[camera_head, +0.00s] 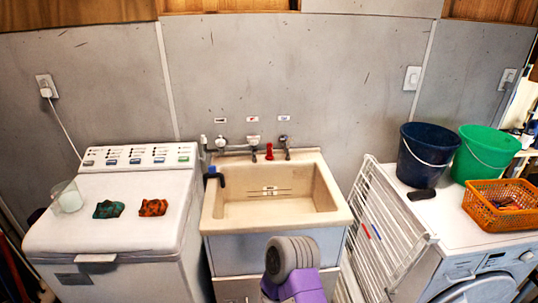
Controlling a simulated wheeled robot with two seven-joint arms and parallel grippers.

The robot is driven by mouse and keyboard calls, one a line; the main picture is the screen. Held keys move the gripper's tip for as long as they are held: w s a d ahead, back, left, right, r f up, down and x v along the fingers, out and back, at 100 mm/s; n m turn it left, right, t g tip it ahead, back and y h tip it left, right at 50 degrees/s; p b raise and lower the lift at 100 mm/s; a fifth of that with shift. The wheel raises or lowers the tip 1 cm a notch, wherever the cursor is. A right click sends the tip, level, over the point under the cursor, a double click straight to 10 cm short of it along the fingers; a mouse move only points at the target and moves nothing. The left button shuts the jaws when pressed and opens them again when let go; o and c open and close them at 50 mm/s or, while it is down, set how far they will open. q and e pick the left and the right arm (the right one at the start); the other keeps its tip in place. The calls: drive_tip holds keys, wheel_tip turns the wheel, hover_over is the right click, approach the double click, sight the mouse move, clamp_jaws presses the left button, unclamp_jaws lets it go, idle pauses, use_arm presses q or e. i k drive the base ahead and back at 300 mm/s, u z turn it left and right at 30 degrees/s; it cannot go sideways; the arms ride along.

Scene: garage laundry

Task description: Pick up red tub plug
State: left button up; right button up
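The red tub plug (269,151) is a small red upright piece on the back ledge of the cream laundry sink (230,222). It stands between the taps, just left of the right-hand tap (284,146). It looks free on its sides, and nothing touches it that I can see. No fingers of my left or right gripper show in the head view, so I cannot see what either one holds.
A washing machine (150,240) with two crumpled cloths and a clear cup stands left. A white folding rack (385,235) leans at the sink's right. Two buckets, blue (425,155) and green (487,152), and an orange basket (480,207) sit on the right machine. The basin looks empty.

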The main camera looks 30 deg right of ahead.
sight(269, 156)
drive_tip(key=k, duration=0.6)
drive_tip(key=z, duration=0.85)
drive_tip(key=i, duration=1.1)
drive_tip(key=u, duration=0.2)
